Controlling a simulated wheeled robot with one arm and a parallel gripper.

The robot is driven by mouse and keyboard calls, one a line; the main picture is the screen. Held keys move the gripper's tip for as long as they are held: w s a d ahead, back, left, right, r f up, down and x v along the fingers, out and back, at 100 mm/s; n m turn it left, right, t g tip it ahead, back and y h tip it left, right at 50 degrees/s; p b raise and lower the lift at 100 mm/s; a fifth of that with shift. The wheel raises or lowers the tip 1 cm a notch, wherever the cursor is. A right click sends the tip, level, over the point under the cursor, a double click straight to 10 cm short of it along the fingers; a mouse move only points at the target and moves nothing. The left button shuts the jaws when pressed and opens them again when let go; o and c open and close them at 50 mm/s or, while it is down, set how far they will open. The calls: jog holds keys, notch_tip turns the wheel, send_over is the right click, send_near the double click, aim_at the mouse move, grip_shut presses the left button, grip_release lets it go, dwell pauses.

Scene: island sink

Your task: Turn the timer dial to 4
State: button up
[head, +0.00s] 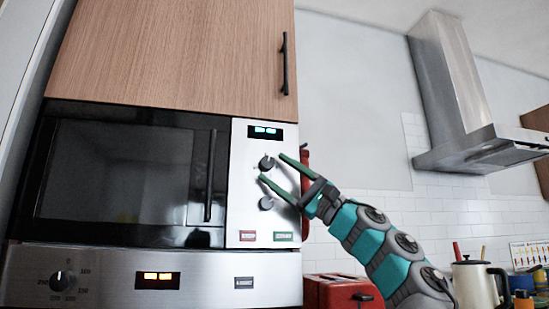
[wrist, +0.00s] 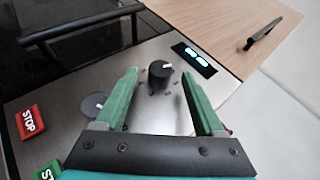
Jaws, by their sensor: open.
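The microwave's silver control panel (head: 262,200) shows two dials in the head view. The upper dark dial (head: 267,163) also shows in the wrist view (wrist: 160,73), with a white pointer mark and small marks around it. The lower grey dial (head: 266,203) also shows in the wrist view (wrist: 95,105). Which one is the timer dial I cannot read. My gripper (head: 271,168) is open at the panel. In the wrist view its green fingers (wrist: 164,82) stand on either side of the upper dial, with gaps between them and it.
A lit display (wrist: 195,60) sits above the upper dial. A red STOP button (wrist: 31,122) and a green button (wrist: 48,170) are low on the panel. The black door handle (head: 210,177) is left of the panel. A red toaster (head: 338,291) stands below my arm.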

jog(key=shift+w+a+r+p, duration=0.2)
jog(key=shift+a+r+p, duration=0.15)
jog(key=shift+a, duration=0.2)
jog(key=shift+c, duration=0.3)
grip_shut()
